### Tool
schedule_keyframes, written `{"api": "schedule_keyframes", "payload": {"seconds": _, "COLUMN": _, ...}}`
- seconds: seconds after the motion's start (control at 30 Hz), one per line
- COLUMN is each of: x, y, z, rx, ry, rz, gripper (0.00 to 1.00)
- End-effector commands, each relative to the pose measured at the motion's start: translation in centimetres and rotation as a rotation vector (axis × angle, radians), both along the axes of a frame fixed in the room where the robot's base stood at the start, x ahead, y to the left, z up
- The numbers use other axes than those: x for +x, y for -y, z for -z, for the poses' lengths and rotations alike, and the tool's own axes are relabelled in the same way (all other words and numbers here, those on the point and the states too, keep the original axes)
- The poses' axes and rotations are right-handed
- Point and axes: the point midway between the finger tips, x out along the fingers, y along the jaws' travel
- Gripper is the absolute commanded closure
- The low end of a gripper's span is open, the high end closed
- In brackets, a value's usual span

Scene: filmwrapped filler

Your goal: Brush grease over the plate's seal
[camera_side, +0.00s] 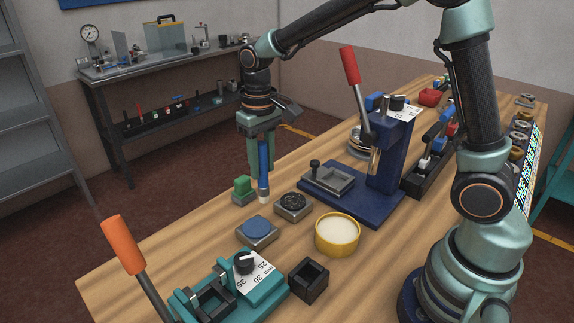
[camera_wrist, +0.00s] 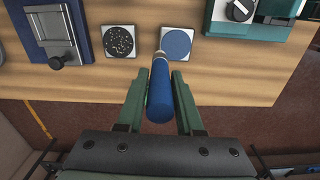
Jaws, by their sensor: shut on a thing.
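My gripper (camera_side: 262,168) is shut on the blue-handled brush (camera_side: 264,157), which points down with its pale tip near the table's far edge. In the wrist view, the brush (camera_wrist: 159,92) lies between both fingers of my gripper (camera_wrist: 160,76). A grey square plate (camera_side: 347,183) with a raised rim and black knob sits on the blue press base; the wrist view shows part of it (camera_wrist: 48,24). I cannot make out its seal clearly. A yellow tub (camera_side: 337,247) of cream-coloured grease (camera_side: 338,228) stands right of the brush. Whether the tip carries grease cannot be told.
Near the brush are a black speckled pad (camera_side: 293,201), a blue pad (camera_side: 257,227) and a green block (camera_side: 243,185). The blue press (camera_side: 388,160) has a red lever (camera_side: 350,65). A teal machine (camera_side: 258,287) and a black square holder (camera_side: 309,281) stand in front.

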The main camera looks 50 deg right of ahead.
Motion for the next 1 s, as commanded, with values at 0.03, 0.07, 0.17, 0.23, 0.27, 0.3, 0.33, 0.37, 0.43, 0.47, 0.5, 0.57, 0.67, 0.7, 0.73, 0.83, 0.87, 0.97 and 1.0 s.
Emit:
{"api": "schedule_keyframes", "payload": {"seconds": 0.03, "x": -0.1, "y": 0.0, "z": 0.6, "rx": -0.001, "ry": -0.004, "rz": 0.000, "gripper": 1.00}}
{"api": "schedule_keyframes", "payload": {"seconds": 0.07, "x": -0.1, "y": 0.0, "z": 0.8, "rx": -0.001, "ry": -0.003, "rz": 0.000, "gripper": 1.00}}
{"api": "schedule_keyframes", "payload": {"seconds": 0.17, "x": -0.1, "y": 0.0, "z": 1.7, "rx": -0.001, "ry": -0.003, "rz": 0.000, "gripper": 1.00}}
{"api": "schedule_keyframes", "payload": {"seconds": 0.23, "x": -0.1, "y": 0.0, "z": 2.4, "rx": -0.001, "ry": -0.003, "rz": 0.000, "gripper": 1.00}}
{"api": "schedule_keyframes", "payload": {"seconds": 0.27, "x": -0.1, "y": 0.0, "z": 2.6, "rx": -0.001, "ry": -0.003, "rz": 0.000, "gripper": 1.00}}
{"api": "schedule_keyframes", "payload": {"seconds": 0.3, "x": -0.1, "y": 0.0, "z": 3.0, "rx": 0.000, "ry": -0.003, "rz": 0.000, "gripper": 1.00}}
{"api": "schedule_keyframes", "payload": {"seconds": 0.33, "x": -0.1, "y": 0.0, "z": 3.3, "rx": -0.001, "ry": -0.003, "rz": 0.000, "gripper": 1.00}}
{"api": "schedule_keyframes", "payload": {"seconds": 0.37, "x": -0.1, "y": 0.0, "z": 3.5, "rx": -0.001, "ry": -0.004, "rz": 0.000, "gripper": 1.00}}
{"api": "schedule_keyframes", "payload": {"seconds": 0.43, "x": -0.1, "y": 0.0, "z": 4.3, "rx": -0.001, "ry": -0.003, "rz": 0.000, "gripper": 1.00}}
{"api": "schedule_keyframes", "payload": {"seconds": 0.47, "x": -0.1, "y": 0.0, "z": 4.7, "rx": -0.001, "ry": -0.004, "rz": 0.000, "gripper": 1.00}}
{"api": "schedule_keyframes", "payload": {"seconds": 0.5, "x": -0.1, "y": 0.0, "z": 5.2, "rx": -0.001, "ry": -0.004, "rz": 0.000, "gripper": 1.00}}
{"api": "schedule_keyframes", "payload": {"seconds": 0.57, "x": 0.1, "y": -0.8, "z": 5.0, "rx": 0.000, "ry": 0.001, "rz": -0.003, "gripper": 1.00}}
{"api": "schedule_keyframes", "payload": {"seconds": 0.67, "x": 0.1, "y": -1.7, "z": 5.1, "rx": 0.000, "ry": 0.000, "rz": -0.003, "gripper": 1.00}}
{"api": "schedule_keyframes", "payload": {"seconds": 0.7, "x": 0.1, "y": -2.0, "z": 5.1, "rx": 0.000, "ry": 0.000, "rz": -0.003, "gripper": 1.00}}
{"api": "schedule_keyframes", "payload": {"seconds": 0.73, "x": 0.1, "y": -2.3, "z": 5.1, "rx": 0.000, "ry": 0.000, "rz": -0.003, "gripper": 1.00}}
{"api": "schedule_keyframes", "payload": {"seconds": 0.83, "x": 0.1, "y": -3.2, "z": 5.1, "rx": 0.000, "ry": 0.000, "rz": -0.003, "gripper": 1.00}}
{"api": "schedule_keyframes", "payload": {"seconds": 0.87, "x": 0.2, "y": -3.5, "z": 5.1, "rx": 0.000, "ry": 0.000, "rz": -0.003, "gripper": 1.00}}
{"api": "schedule_keyframes", "payload": {"seconds": 0.97, "x": 0.1, "y": -4.4, "z": 5.1, "rx": 0.000, "ry": -0.002, "rz": -0.003, "gripper": 1.00}}
{"api": "schedule_keyframes", "payload": {"seconds": 1.0, "x": 0.1, "y": -4.8, "z": 5.1, "rx": 0.000, "ry": -0.002, "rz": -0.003, "gripper": 1.00}}
